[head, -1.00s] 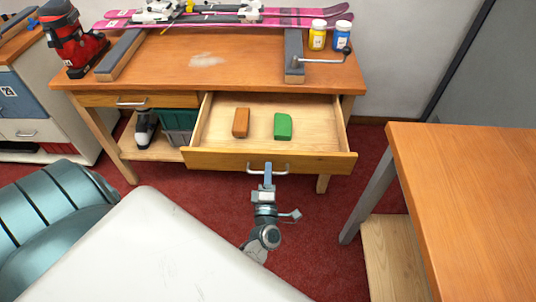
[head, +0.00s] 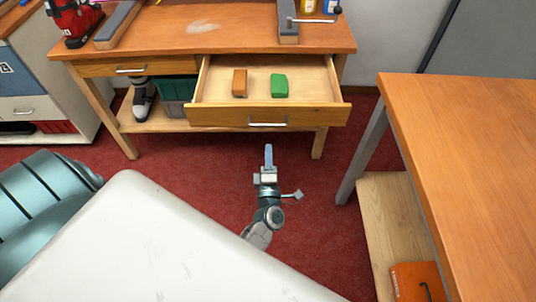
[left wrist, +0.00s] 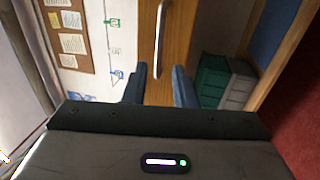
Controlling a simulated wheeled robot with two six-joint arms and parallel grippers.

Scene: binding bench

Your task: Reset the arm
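My left gripper (head: 268,156) is in front of the open drawer (head: 213,116), a little apart from its metal handle (head: 267,124). In the left wrist view the two blue fingers (left wrist: 159,88) stand apart with nothing between them. The handle (left wrist: 159,40) shows beyond the fingertips there. The drawer holds a brown-orange block (head: 239,83) and a green block (head: 279,86), side by side. My right gripper is in neither view.
The wooden workbench (head: 240,42) stands behind the drawer, with a red ski boot (head: 76,22) at its left. Grey-green bins (head: 176,94) sit on the bench's lower shelf. Another wooden table (head: 470,140) is at the right. Red carpet lies open between.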

